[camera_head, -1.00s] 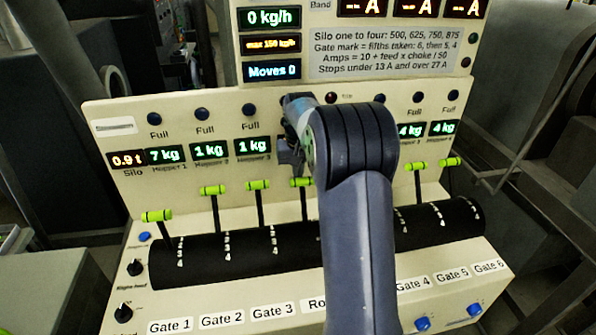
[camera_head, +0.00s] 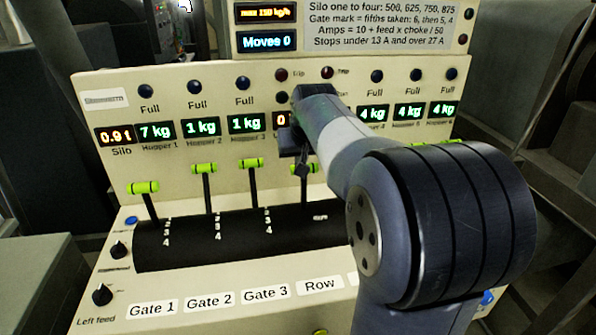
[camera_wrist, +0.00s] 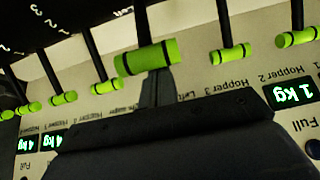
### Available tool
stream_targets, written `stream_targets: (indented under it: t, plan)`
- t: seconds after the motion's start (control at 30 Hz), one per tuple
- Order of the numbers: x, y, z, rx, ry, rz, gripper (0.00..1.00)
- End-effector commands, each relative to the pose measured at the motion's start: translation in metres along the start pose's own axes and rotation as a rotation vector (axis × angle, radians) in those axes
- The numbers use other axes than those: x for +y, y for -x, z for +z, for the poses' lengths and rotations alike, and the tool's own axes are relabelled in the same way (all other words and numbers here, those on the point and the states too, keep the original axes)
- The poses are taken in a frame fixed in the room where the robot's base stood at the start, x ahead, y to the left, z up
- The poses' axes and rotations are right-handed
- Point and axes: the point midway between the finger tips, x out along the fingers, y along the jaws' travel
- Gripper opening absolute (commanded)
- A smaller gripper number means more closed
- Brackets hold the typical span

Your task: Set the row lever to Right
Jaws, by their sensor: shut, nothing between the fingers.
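The row lever, a dark stem with a bright green cross handle, stands behind the Row label (camera_head: 320,284). Its handle (camera_wrist: 147,57) is large at the centre of the wrist view. In the head view the handle (camera_head: 311,168) is partly hidden by my gripper (camera_head: 302,170). In the wrist view my gripper (camera_wrist: 157,86) is shut and empty, its fingertips at the handle's edge. I cannot tell whether they touch it. The mark the lever stands at is not readable.
The Gate 3 lever (camera_head: 253,164), Gate 2 lever (camera_head: 204,168) and Gate 1 lever (camera_head: 143,187) stand to the left. My arm hides most levers on the right. The upright panel (camera_head: 170,107) with displays rises close behind. The counter (camera_head: 268,41) reads Moves 0.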

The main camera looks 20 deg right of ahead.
Motion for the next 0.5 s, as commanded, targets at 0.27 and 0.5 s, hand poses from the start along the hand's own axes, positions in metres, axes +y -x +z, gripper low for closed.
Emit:
stream_targets:
  t: [0.27,0.5]
  plan:
    - [0.0,0.013,0.037,0.169,0.0,0.0,0.0]
    - [0.0,0.024,0.063,0.307,0.0,0.001,0.0]
